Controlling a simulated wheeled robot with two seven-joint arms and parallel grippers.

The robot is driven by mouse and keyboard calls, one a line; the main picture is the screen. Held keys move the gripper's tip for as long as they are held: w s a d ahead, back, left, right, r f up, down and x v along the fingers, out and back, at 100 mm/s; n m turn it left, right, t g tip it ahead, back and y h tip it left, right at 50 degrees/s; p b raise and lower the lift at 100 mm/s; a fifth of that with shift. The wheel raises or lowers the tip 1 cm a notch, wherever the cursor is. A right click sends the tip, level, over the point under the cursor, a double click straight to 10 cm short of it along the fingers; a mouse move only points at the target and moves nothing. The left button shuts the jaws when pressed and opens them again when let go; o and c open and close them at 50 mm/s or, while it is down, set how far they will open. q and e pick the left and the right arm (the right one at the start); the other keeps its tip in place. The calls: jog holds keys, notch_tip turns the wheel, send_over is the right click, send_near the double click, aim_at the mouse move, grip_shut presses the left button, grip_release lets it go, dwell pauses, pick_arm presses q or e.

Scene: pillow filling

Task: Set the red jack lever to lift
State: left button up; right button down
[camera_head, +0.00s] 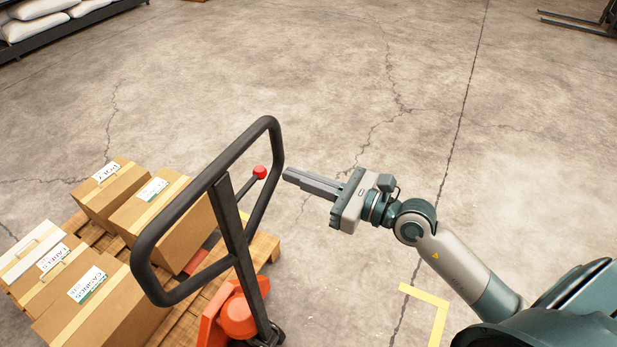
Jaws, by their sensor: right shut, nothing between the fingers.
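The red jack lever shows as a red knob (260,172) on a thin dark rod inside the black loop handle (208,200) of the pallet jack. The jack's orange body (236,316) stands below, at the bottom of the view. My right gripper (286,174) comes in from the right, just right of the handle. Its fingers are shut with nothing between them, and they point left at the knob. My left gripper is not in view.
Several cardboard boxes (95,290) sit on a wooden pallet (264,247) at the left, behind the handle. A rack with white sacks (40,27) stands at the far upper left. Yellow tape (425,294) marks the floor. The concrete floor beyond is mostly clear.

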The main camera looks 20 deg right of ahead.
aim_at(258, 167)
jog(key=shift+p+x, duration=1)
jog(key=shift+x, duration=4.05)
jog(key=shift+f+b, duration=0.35)
jog(key=shift+f, duration=0.1)
jog(key=shift+f+b, duration=0.6)
jog(key=shift+f, duration=0.15)
jog(key=shift+r, duration=0.1)
jog(key=shift+r+p, duration=1.75)
jog(key=shift+p, duration=0.15)
jog(key=shift+s, duration=0.1)
